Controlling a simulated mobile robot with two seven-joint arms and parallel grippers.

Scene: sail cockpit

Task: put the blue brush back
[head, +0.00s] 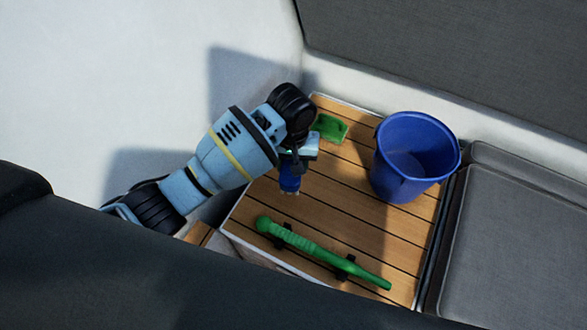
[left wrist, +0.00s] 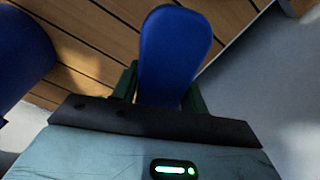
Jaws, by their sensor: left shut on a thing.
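My left gripper (head: 293,160) comes in from the left and points down over the slatted wooden surface. In the left wrist view the brush (left wrist: 174,52) shows as a rounded blue shape between the green fingers of my left gripper (left wrist: 160,90). The brush seems to be held above the wood, but I cannot tell the exact gap. My arm hides part of it. My right gripper is not in view.
A blue bucket (head: 415,160) stands on the slatted table (head: 345,190) at the right. A small green object (head: 331,128) lies at the back. A long green handle (head: 325,252) rests on black supports at the front. A grey cushion (head: 515,240) is at the right.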

